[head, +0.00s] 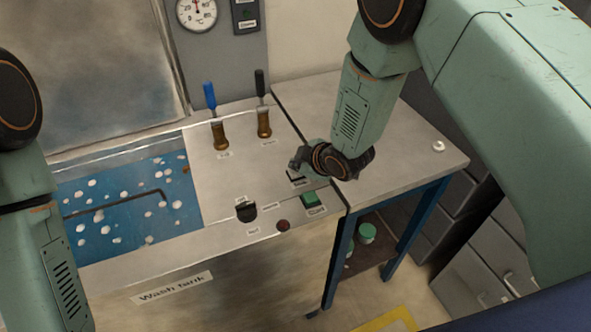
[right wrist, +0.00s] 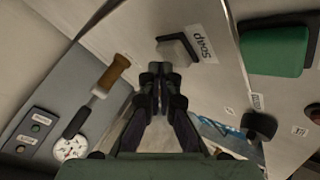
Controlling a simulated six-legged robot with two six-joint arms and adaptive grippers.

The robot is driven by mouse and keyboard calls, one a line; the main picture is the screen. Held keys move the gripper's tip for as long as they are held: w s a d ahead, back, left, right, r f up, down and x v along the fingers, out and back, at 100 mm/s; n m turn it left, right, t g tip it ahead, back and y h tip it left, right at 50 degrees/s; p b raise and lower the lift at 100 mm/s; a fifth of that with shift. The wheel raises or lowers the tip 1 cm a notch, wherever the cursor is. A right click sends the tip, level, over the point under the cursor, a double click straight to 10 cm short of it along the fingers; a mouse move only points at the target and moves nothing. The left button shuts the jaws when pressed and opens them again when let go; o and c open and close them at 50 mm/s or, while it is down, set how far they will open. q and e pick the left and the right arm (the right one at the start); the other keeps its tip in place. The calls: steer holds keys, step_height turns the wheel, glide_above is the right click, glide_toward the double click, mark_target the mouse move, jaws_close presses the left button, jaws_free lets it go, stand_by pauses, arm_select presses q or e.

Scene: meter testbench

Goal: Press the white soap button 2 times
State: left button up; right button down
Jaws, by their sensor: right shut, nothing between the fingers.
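The white soap button (right wrist: 178,46) shows in the right wrist view, on a dark base beside a plate that reads "Soap" (right wrist: 200,43). My right gripper (right wrist: 160,70) is shut and empty, with its fingertips right by the button's edge; I cannot tell whether they touch it. In the head view my right gripper (head: 298,164) is over the panel at the soap button's place and hides the button's top. Only part of its dark base and label shows below the gripper. My left arm is at the left edge, with its gripper out of view.
A green button (head: 311,199), a black knob (head: 246,211) and a red-brown button (head: 283,225) sit nearby on the panel. A blue-handled lever (head: 210,97) and a black-handled lever (head: 261,85) stand behind. The wash tank (head: 130,207) lies left. The right bench top is mostly clear.

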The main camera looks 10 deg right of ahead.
mark_target(297, 173)
steer(key=shift+f+b, duration=0.3)
steer(key=shift+f, duration=0.15)
stand_by(0.3)
steer(key=shift+r, duration=0.1)
steer(key=shift+r+p, duration=0.7)
steer(key=shift+r, duration=0.15)
step_height(297, 173, up, 5)
steer(key=p, duration=0.4)
steer(key=shift+r, duration=0.1)
stand_by(0.3)
steer(key=shift+f, duration=0.2)
stand_by(0.5)
